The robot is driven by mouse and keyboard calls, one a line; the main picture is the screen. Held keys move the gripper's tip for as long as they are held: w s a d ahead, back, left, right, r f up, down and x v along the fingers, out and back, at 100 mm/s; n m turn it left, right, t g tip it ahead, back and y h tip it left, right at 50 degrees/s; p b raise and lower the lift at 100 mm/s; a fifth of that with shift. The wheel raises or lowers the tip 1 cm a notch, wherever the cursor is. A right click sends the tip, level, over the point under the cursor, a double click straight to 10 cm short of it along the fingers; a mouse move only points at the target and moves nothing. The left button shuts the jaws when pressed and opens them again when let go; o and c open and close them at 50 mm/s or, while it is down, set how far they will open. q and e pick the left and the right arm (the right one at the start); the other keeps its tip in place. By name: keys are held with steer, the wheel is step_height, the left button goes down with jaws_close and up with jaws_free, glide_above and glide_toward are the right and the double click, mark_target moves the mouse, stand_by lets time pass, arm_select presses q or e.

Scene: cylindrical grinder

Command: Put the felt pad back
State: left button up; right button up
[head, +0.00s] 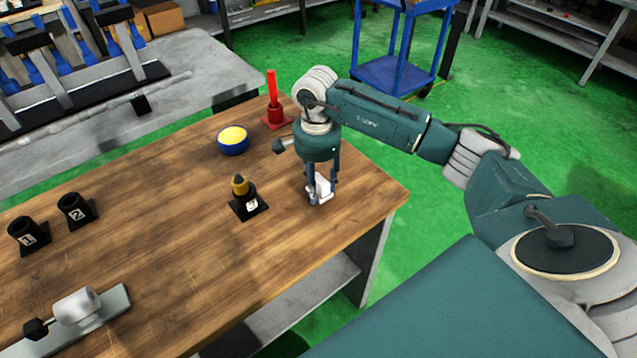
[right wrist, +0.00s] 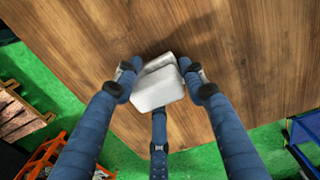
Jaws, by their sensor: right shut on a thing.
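My right gripper (head: 320,190) is shut on a small white block-like pad (head: 322,187), which I take to be the felt pad. It is over the right part of the wooden table. The right wrist view shows the pad (right wrist: 157,88) pinched between the blue fingers of the gripper (right wrist: 158,82), with table wood behind it. A lighter top part and a flat front face show on it. I cannot tell its exact height above the table. My left gripper is not in view.
On the wooden table (head: 150,215) stand black holders marked 1 (head: 29,235), 2 (head: 76,210) and 3 (head: 248,206), the last with a yellow-tipped piece (head: 240,185). A blue bowl (head: 233,145), a red stand (head: 275,112) and a grey fixture (head: 77,307) are also there.

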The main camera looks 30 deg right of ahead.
mark_target(317, 178)
steer(key=shift+f, duration=0.2)
steer(key=o, duration=1.1)
steer(key=shift+r, duration=0.1)
steer(key=shift+r, duration=0.1)
steer(key=shift+r, duration=0.2)
step_height(317, 178, up, 12)
steer(key=b, duration=0.3)
steer(key=shift+w+a+f, duration=0.1)
steer(key=shift+f, duration=0.05)
